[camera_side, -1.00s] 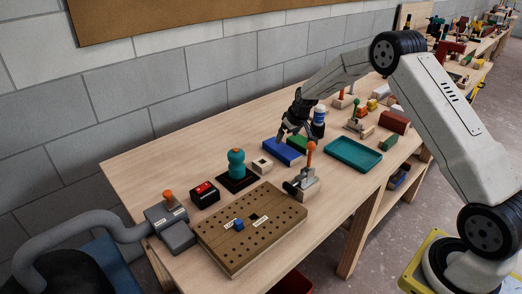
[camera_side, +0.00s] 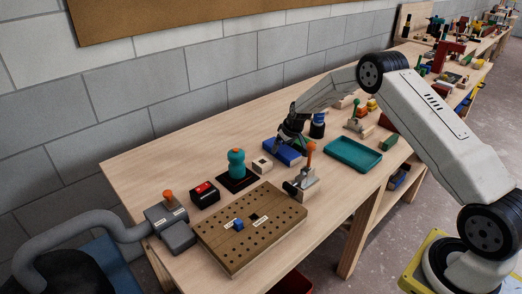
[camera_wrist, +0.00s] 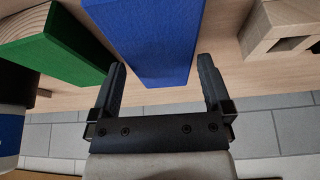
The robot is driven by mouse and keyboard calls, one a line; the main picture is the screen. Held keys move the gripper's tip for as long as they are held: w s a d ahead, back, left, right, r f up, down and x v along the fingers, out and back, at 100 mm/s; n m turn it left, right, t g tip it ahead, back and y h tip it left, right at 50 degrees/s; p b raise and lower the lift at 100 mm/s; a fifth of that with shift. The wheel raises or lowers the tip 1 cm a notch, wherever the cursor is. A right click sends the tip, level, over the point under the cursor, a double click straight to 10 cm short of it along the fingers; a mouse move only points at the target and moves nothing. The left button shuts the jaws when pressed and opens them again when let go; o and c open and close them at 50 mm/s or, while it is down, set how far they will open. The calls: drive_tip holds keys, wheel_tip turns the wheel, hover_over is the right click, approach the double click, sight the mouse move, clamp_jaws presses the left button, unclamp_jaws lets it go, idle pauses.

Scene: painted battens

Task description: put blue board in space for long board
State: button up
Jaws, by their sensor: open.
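The blue board (camera_side: 282,153) lies on the workbench in the side view, near the wall-side edge. In the wrist view the blue board (camera_wrist: 155,40) runs up between the two fingers and out of the frame. My gripper (camera_wrist: 162,80) is open, with one finger on each side of the board's near end; I cannot tell whether they touch it. In the side view my gripper (camera_side: 290,142) is low over the board and hides part of it. A pegboard-like wooden panel (camera_side: 248,252) with holes, small labels and a small blue block stands at the bench's front.
A green block (camera_wrist: 55,42) lies close to the left finger. A wooden block with a square hole (camera_wrist: 282,32) is to the right. A teal tray (camera_side: 353,155), an orange-knobbed clamp (camera_side: 309,168) and a teal knob (camera_side: 237,163) stand nearby.

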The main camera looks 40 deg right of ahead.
sight(282, 148)
drive_tip(key=shift+x, duration=0.85)
drive_tip(key=c, duration=1.2)
drive_tip(key=shift+r, duration=0.15)
wheel_tip(282, 148, up, 10)
